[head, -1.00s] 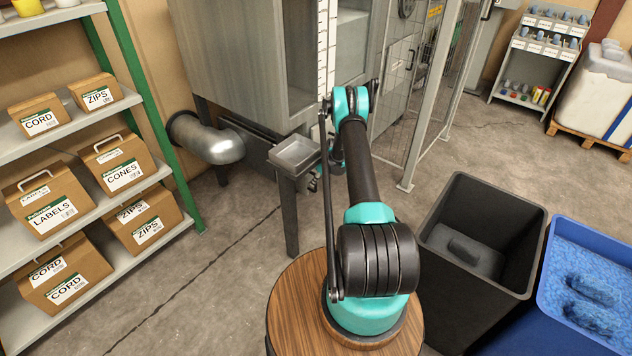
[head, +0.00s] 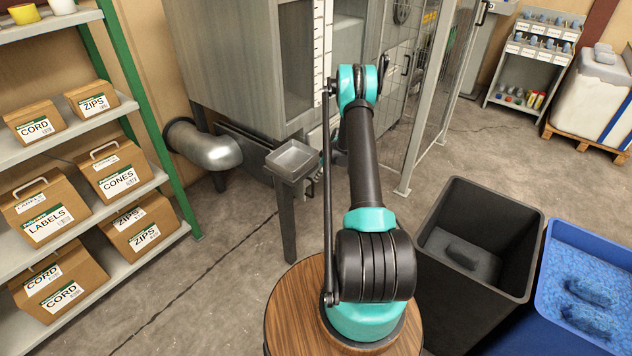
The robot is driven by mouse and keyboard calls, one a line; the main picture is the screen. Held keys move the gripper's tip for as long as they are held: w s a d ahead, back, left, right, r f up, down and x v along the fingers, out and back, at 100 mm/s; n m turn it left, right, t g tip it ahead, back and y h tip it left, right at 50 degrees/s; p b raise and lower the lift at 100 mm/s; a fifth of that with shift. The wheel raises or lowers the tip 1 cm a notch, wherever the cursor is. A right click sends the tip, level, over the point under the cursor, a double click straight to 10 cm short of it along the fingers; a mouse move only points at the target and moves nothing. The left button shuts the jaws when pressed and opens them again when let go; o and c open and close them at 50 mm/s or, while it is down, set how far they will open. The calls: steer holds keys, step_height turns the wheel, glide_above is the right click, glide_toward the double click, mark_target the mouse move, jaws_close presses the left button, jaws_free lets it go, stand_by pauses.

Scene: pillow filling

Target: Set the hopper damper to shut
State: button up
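The hopper (head: 230,62) is a tall grey metal cabinet with a window and a white level scale on its front corner. A damper handle cannot be made out; my arm covers part of the hopper's lower front. A small grey metal tray (head: 292,160) juts out at the hopper's front corner. My arm reaches forward from the round wooden top toward the hopper.
A shelf with labelled boxes (head: 38,215) stands at left. A silver duct (head: 204,146) leaves the hopper's side. A mesh guard (head: 420,110) stands right of the hopper. A black bin (head: 476,290) and a blue bin (head: 585,262) stand at right. Floor between shelf and hopper is clear.

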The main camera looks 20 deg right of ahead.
steer(key=shift+v, duration=1.25)
steer(key=shift+c, duration=0.5)
